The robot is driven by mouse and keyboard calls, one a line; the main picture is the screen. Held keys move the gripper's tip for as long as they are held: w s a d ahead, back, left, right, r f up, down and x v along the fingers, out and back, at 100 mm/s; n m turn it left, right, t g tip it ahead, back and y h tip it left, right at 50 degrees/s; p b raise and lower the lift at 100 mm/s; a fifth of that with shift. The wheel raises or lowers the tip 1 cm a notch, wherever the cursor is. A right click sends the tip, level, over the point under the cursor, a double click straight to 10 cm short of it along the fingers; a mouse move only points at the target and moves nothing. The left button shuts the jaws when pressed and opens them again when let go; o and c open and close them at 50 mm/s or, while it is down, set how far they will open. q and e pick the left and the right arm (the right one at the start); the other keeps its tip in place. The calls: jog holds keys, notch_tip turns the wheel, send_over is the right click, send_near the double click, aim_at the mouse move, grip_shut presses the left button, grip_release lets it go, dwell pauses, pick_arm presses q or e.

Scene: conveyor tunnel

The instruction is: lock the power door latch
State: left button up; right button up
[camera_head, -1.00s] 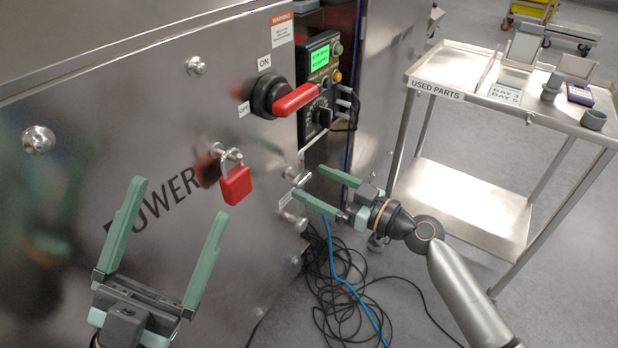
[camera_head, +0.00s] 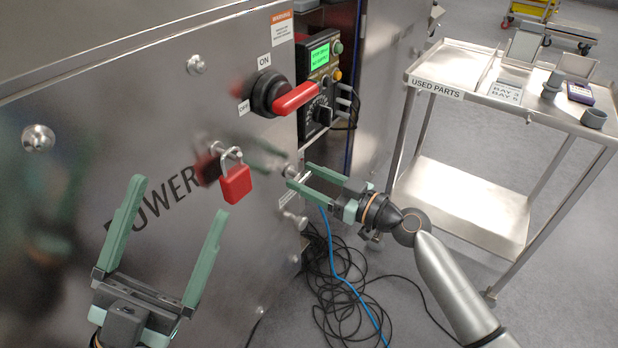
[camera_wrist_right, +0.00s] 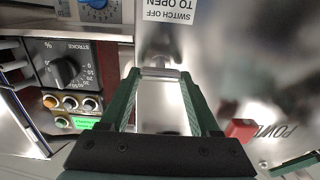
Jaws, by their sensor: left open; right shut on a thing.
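The power door latch (camera_head: 290,172) is a small silver bolt on the steel door's right edge. My right gripper (camera_head: 299,175) is shut on it, with one green finger on each side. In the right wrist view a short silver bar of the latch (camera_wrist_right: 158,73) sits between the fingertips. The fingers partly hide the latch in the head view. My left gripper (camera_head: 178,222) is open and empty in front of the door's lower left. A red padlock (camera_head: 236,184) hangs from a hasp left of the latch.
A red rotary handle (camera_head: 296,98) marked ON and OFF sticks out above the latch. A control panel (camera_head: 320,75) with a green screen is beside it. Cables (camera_head: 350,300) lie on the floor below. A used-parts cart (camera_head: 437,88) stands to the right.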

jog(key=c, duration=0.5)
